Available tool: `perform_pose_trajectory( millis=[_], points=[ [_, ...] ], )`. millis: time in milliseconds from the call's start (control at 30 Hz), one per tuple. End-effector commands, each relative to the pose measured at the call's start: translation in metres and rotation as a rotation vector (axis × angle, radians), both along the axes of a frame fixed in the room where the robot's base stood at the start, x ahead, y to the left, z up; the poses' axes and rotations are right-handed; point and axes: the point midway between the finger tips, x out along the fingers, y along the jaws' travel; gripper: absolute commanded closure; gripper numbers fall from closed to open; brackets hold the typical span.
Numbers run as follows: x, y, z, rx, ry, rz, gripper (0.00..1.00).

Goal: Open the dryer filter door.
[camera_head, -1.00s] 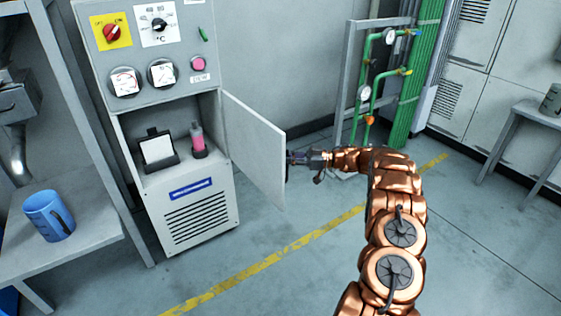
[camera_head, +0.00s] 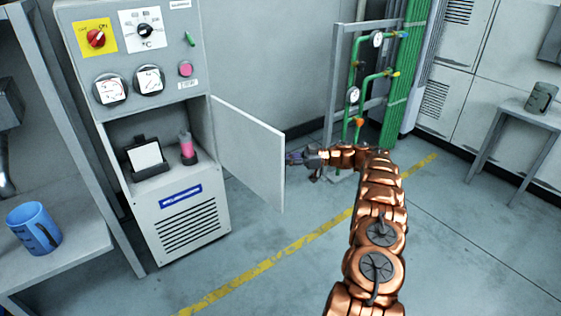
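The dryer (camera_head: 201,209) is a grey cabinet at the left, with dials and switches on its upper panel. Its filter door (camera_head: 250,152) stands swung out wide to the right, hinged at the right side of the opening. Inside the compartment are a white card on a black stand (camera_head: 147,158) and a pink bottle-like filter part (camera_head: 187,147). My gripper (camera_head: 292,158) is at the door's free edge, on the far right side of it. The fingertips are small and partly hidden by the door, so I cannot tell whether they hold it.
A grey workbench (camera_head: 75,252) with a blue mug (camera_head: 34,228) stands at the left. Green pipes with gauges (camera_head: 360,90) stand behind my arm. A grey table (camera_head: 513,112) with a dark canister (camera_head: 541,98) is at the right. The floor in front of the dryer is clear.

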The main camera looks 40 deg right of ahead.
Motion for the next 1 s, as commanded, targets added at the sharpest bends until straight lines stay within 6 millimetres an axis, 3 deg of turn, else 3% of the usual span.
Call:
perform_pose_trajectory(
  millis=[133,167,400,767,1000],
  points=[
    [-0.001,-0.001,0.000,0.000,0.001,-0.002,1.00],
    [-0.001,-0.001,0.000,0.000,0.001,-0.002,0.88],
    [0.000,0.001,0.000,0.000,0.000,0.001,0.63],
    [0.001,0.002,0.003,-0.001,-0.001,0.003,0.63],
    [0.001,0.002,0.030,-0.002,-0.003,0.003,0.63]
  ],
)
